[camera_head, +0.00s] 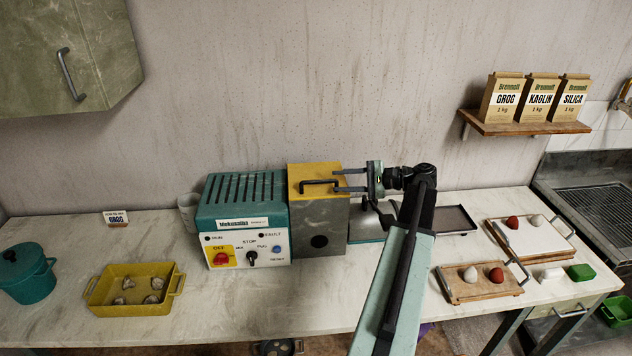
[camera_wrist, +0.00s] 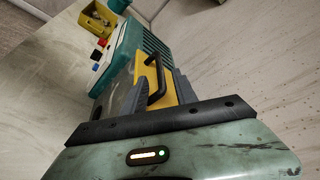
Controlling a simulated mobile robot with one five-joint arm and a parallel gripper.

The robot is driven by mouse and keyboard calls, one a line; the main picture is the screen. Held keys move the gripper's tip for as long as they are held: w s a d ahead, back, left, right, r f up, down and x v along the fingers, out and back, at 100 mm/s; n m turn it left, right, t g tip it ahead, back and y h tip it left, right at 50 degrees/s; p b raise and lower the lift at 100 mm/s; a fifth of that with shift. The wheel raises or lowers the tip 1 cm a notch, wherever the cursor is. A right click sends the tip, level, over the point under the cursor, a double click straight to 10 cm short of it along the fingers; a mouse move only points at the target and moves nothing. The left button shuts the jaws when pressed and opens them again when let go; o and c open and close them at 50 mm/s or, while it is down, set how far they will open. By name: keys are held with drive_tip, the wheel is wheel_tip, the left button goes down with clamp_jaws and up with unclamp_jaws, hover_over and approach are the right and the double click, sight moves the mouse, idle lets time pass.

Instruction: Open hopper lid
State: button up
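The hopper lid (camera_head: 312,174) is yellow, with a black bar handle (camera_head: 319,183), and lies closed on the grey hopper box (camera_head: 318,220) of the teal machine. The yellow lid (camera_wrist: 148,66) and handle (camera_wrist: 156,80) also show in the wrist view. My gripper (camera_head: 336,180) is open, reaching in from the right with its two grey fingers apart at the lid's right side. In the wrist view my gripper (camera_wrist: 155,77) has the handle showing between its fingers. Contact with the handle cannot be told.
The machine's control panel (camera_head: 248,250) is left of the hopper. A yellow tray (camera_head: 130,307) with several lumps and a teal bucket (camera_head: 30,277) stand further left. Boards with balls (camera_head: 480,296) lie to the right. A shelf with bags (camera_head: 530,128) hangs on the wall.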

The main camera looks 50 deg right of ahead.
sight(324, 181)
drive_tip(key=b+x, duration=0.1)
drive_tip(key=x, duration=0.6)
drive_tip(key=shift+w+a+f, duration=0.15)
drive_tip(key=shift+w, duration=0.05)
clamp_jaws()
idle(1.0)
